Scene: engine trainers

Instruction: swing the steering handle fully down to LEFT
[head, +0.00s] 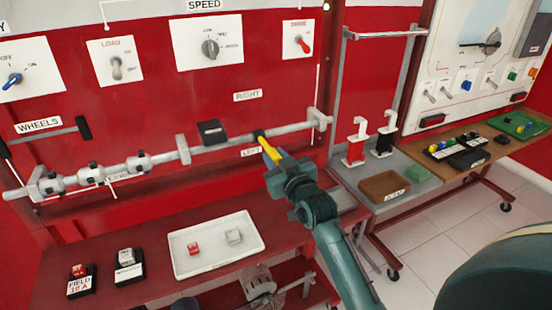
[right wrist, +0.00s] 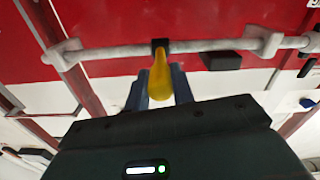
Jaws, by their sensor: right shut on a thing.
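The steering handle (head: 266,147) is a yellow grip on a black hub on a grey horizontal shaft (head: 225,138). In the head view it sticks out from the shaft toward me, slanting down. A RIGHT label (head: 248,96) is on the red panel above; a LEFT label (head: 249,152) just below the shaft is partly hidden. My right gripper (head: 277,164) is shut on the handle's outer part. In the right wrist view the yellow handle (right wrist: 160,78) lies between the two fingers (right wrist: 160,92), its hub on the shaft beyond. My left gripper is not in view.
A black block (head: 211,132) sits by the shaft, left of the handle. Below, a white tray (head: 190,267) holds a red and a pale block on a red shelf (head: 150,291). To the right, a grey bench has a brown box (head: 384,187) and two small levers.

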